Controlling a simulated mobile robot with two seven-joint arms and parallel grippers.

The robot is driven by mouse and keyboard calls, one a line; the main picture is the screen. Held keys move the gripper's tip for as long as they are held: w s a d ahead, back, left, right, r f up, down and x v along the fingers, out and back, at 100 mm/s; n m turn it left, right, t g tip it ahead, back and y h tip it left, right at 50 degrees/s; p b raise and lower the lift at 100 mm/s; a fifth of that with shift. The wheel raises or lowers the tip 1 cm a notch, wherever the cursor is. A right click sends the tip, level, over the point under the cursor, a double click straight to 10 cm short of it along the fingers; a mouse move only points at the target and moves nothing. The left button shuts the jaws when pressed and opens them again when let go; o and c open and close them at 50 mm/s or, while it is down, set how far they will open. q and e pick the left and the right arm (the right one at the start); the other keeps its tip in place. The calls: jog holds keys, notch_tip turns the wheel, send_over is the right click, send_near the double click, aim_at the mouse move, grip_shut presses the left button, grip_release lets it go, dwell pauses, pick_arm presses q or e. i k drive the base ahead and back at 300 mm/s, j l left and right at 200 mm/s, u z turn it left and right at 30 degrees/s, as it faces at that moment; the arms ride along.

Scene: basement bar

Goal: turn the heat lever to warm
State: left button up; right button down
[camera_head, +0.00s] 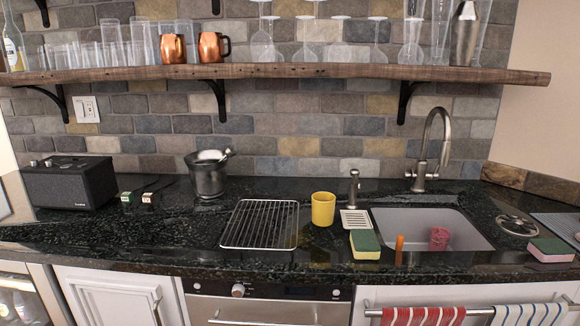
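No part is labelled as the heat lever, and I cannot tell which one it is. A brushed-metal gooseneck faucet (421,170) stands behind the sink at the right, with a small part sticking out sideways near its base. Below the counter, a steel oven front (262,290) carries a round knob (238,290) at its left and a dark display at its middle. Another small control sits at the right end of that panel. Any markings are too small to read. Neither of my grippers is in view.
The dark counter holds a black speaker (70,182), an ice bucket (208,176), a wire rack (259,225), a yellow cup (323,209) and sponges (365,244) by the sink (460,229). Towels (424,316) hang in front. A wooden shelf (270,71) with glasses runs above.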

aim_at(407, 175)
jog(key=l+z, duration=0.15)
jog(key=l, duration=0.5)
jog(key=i+l+z, duration=0.1)
jog(key=l, duration=0.55)
